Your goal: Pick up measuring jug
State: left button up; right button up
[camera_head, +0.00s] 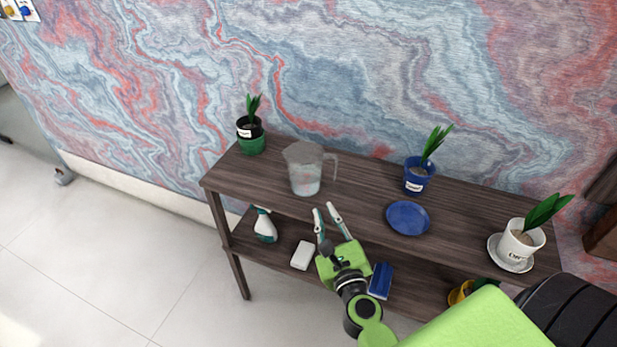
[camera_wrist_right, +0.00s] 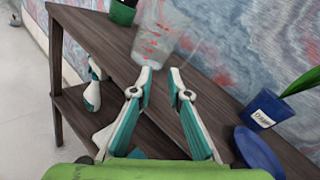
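The measuring jug (camera_head: 305,172) is clear with red markings and stands upright on the top board of the dark wooden shelf, its handle to the right. It also shows in the right wrist view (camera_wrist_right: 160,32), just beyond the fingertips. My right gripper (camera_head: 324,209) is open and empty, in front of the jug near the shelf's front edge. Its two fingers (camera_wrist_right: 160,76) point toward the jug's lower part in the wrist view and seem apart from it. My left gripper is not in view.
On the top board (camera_head: 365,193) stand a black-and-green potted plant (camera_head: 250,135), a blue potted plant (camera_head: 418,175), a blue plate (camera_head: 408,217) and a white potted plant (camera_head: 520,240). A spray bottle (camera_head: 264,226), a white block (camera_head: 302,256) and a blue object (camera_head: 380,281) are on the lower board.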

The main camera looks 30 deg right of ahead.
aim_at(337, 165)
jog(key=d+r+m, duration=0.1)
jog(key=m, duration=0.1)
jog(key=d+r+m+h, duration=0.1)
jog(key=r+m, duration=0.1)
jog(key=s+d+r+m+h, duration=0.1)
jog(key=d+m, duration=0.1)
jog(key=shift+r, duration=0.15)
jog(key=shift+m, duration=0.3)
jog(key=p+x, duration=0.1)
jog(key=x, duration=0.7)
jog(key=shift+d+r, duration=0.1)
jog(key=shift+d, duration=0.05)
jog(key=shift+p+x, duration=0.45)
jog(key=shift+x, duration=2.4)
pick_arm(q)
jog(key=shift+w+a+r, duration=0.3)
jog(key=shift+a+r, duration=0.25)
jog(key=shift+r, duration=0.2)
pick_arm(e)
jog(key=shift+s+d, duration=0.1)
jog(key=shift+d, duration=0.05)
jog(key=shift+c, duration=0.3)
